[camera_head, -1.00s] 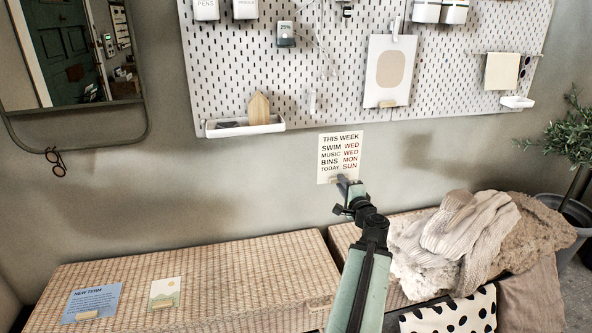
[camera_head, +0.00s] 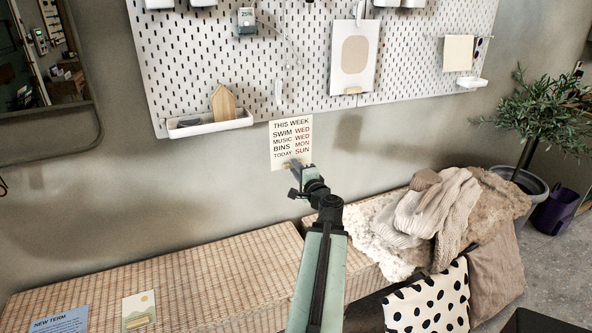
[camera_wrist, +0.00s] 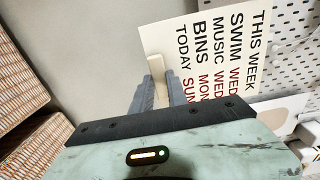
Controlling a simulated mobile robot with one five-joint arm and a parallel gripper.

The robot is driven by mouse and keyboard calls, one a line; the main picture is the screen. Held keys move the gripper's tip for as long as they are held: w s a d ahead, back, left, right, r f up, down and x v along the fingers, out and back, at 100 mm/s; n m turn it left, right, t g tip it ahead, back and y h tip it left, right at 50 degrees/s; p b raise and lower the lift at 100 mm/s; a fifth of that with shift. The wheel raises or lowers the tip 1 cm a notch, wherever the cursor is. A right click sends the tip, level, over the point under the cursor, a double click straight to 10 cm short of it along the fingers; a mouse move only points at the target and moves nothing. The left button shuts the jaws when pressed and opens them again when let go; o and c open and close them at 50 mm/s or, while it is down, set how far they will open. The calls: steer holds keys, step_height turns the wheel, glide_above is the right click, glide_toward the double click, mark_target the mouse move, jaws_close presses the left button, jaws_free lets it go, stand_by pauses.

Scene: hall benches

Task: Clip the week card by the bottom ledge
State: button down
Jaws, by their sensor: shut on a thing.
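The week card (camera_head: 291,143) is a cream sheet headed "THIS WEEK". My gripper (camera_head: 293,167) is shut on the pale tab at its bottom edge and holds it upright. In the wrist view the tab (camera_wrist: 156,66) sits between the fingers (camera_wrist: 157,88), with the card (camera_wrist: 205,45) beyond, its text turned sideways. In the head view the card's top is close to the pegboard's lower edge; I cannot tell the gap in depth. A white clip (camera_head: 278,93) hangs on the pegboard above the card. The white ledge (camera_head: 211,125) holds a wooden house shape (camera_head: 223,102).
The pegboard (camera_head: 300,50) also bears a clipped print (camera_head: 353,57) and a small shelf (camera_head: 472,83) at right. The wall around the card is bare.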

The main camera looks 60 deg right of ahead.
mark_target(291, 155)
steer(key=x, duration=1.1)
stand_by(0.3)
steer(key=shift+r+p, duration=1.75)
stand_by(0.7)
steer(key=c, duration=1.2)
jaws_free()
steer(key=shift+c, duration=0.2)
steer(key=v, duration=0.7)
steer(key=shift+s+a, duration=0.3)
steer(key=shift+w, duration=0.1)
